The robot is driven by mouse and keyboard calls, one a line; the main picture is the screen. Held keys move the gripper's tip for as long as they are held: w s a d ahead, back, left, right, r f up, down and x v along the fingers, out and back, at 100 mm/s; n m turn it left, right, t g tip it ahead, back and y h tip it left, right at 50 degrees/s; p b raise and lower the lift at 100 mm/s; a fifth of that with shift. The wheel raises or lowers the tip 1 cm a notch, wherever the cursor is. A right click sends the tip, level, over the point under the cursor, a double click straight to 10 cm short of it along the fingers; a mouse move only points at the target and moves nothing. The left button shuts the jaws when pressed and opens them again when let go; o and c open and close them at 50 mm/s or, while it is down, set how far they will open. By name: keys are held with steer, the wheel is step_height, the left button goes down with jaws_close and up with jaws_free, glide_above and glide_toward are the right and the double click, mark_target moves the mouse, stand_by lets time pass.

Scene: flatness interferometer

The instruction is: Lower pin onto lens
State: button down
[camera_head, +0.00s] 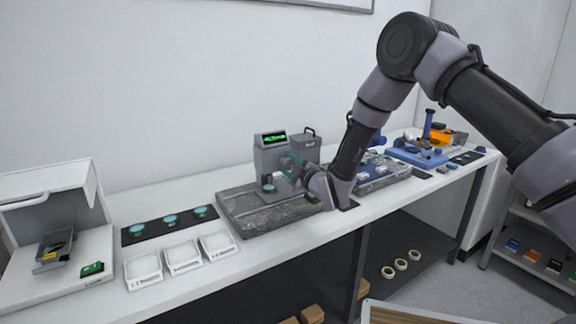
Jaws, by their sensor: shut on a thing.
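A grey gauge (270,153) with a green lit display stands on a dark grey stone slab (238,213). A small round teal lens (268,188) sits low at the front of the gauge. The pin above it is too small to make out clearly. Whether the pin touches the lens cannot be told.
Three teal lenses (169,219) lie on a black mat (154,231) at left. Three white trays (182,258) stand before it. A white open-fronted box (62,228) is far left. Blue equipment (418,157) stands at the right. A grey case (306,147) stands behind my gripper.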

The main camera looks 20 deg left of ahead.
steer(key=n, duration=0.4)
steer(key=shift+s+n, duration=0.1)
steer(key=shift+n, duration=2.9)
steer(key=shift+c, duration=1.6)
jaws_free()
steer(key=v, duration=1)
steer(key=shift+s+d, duration=0.25)
